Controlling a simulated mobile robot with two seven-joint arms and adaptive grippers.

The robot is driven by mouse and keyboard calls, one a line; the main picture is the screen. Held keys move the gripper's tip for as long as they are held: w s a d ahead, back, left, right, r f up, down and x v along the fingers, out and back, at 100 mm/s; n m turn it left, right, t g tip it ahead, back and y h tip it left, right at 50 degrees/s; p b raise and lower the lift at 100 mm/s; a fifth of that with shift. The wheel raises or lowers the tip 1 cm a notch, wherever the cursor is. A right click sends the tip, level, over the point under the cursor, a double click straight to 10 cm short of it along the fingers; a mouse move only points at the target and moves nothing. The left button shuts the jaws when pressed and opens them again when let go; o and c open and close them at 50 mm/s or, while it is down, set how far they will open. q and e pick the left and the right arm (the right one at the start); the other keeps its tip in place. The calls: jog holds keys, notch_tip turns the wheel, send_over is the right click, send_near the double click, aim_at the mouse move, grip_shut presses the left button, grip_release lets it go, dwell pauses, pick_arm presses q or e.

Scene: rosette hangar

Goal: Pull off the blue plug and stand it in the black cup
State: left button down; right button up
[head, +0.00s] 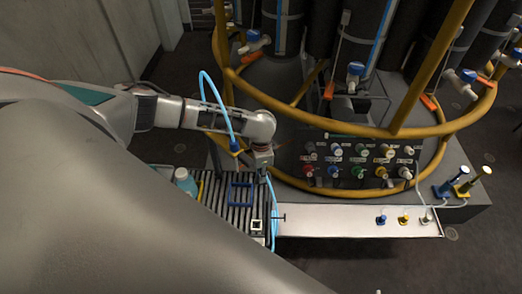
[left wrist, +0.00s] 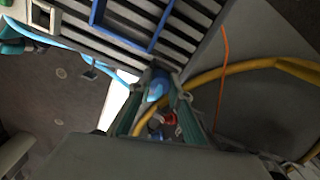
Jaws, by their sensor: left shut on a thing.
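My left gripper (head: 262,168) is at the right edge of the roller conveyor, in front of the panel. In the left wrist view its fingers (left wrist: 156,112) are closed around a blue plug (left wrist: 155,88) with a dark upper part. The fingers hide part of it, and in the head view the gripper hides it. Whether it is free of any seat cannot be told. Another blue plug-like knob (head: 334,171) sits in the lower row of the panel. I cannot make out a black cup with certainty. My right gripper is not in view.
The roller conveyor (head: 212,188) carries a blue frame (head: 240,190) and a teal bottle (head: 185,180). A yellow ring rail (head: 330,124) passes above the panel (head: 355,152). A white ledge (head: 330,220) holds small blue, yellow and white pieces. Light-blue hose runs beside the gripper.

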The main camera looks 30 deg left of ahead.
pick_arm(q)
jog(key=shift+r, duration=1.85)
jog(key=shift+f, duration=0.2)
jog(key=shift+f, duration=0.85)
jog(key=shift+f, duration=0.1)
jog(key=shift+f, duration=0.7)
jog(key=shift+r, duration=1.75)
